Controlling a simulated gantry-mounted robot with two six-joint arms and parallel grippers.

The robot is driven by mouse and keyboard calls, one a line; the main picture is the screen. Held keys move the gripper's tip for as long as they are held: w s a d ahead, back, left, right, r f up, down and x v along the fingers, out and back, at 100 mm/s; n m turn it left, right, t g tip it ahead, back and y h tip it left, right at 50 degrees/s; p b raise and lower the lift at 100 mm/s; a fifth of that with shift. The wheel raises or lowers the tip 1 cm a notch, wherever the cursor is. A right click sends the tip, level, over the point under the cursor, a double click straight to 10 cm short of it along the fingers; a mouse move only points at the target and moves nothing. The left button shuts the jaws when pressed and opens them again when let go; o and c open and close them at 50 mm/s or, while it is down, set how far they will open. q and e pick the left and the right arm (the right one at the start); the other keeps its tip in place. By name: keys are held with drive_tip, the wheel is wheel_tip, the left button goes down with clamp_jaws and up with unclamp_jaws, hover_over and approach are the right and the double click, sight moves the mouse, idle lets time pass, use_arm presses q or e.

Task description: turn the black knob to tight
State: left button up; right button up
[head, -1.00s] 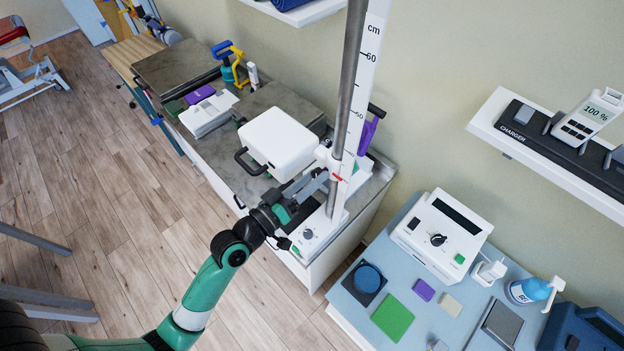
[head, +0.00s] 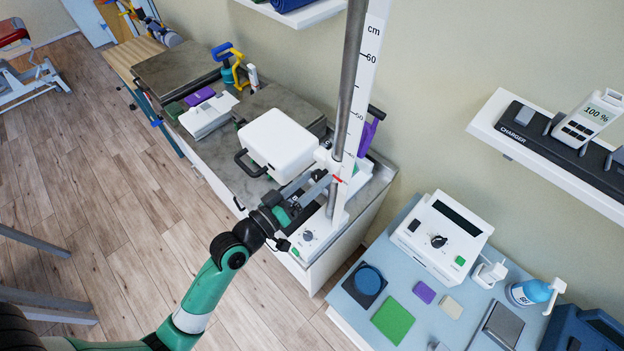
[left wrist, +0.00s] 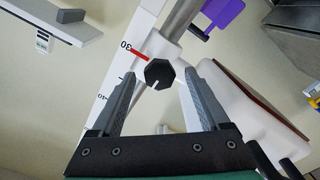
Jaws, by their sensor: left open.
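The black knob (left wrist: 160,73) is a faceted dial with a white mark. It sits on the white sliding collar of the height stand, beside the cm scale (head: 371,58). In the left wrist view it lies between and just beyond the tips of my left gripper (left wrist: 160,72), which is open with a finger on either side and a gap to each. In the head view my left gripper (head: 306,188) reaches the stand near the collar (head: 330,160); the knob is hidden there. A red pointer (left wrist: 139,54) is near the 30 mark. My right gripper is not in view.
A white padded box (head: 277,142) with a black handle sits just left of the stand. A purple object (head: 368,134) stands behind the pole. A white control unit (head: 441,231) stands on the blue table at right.

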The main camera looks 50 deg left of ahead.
use_arm(q)
drive_tip(key=s+b, duration=0.3)
drive_tip(key=s, duration=0.8)
drive_tip(key=shift+s+d, duration=0.3)
drive_tip(key=shift+d, duration=0.1)
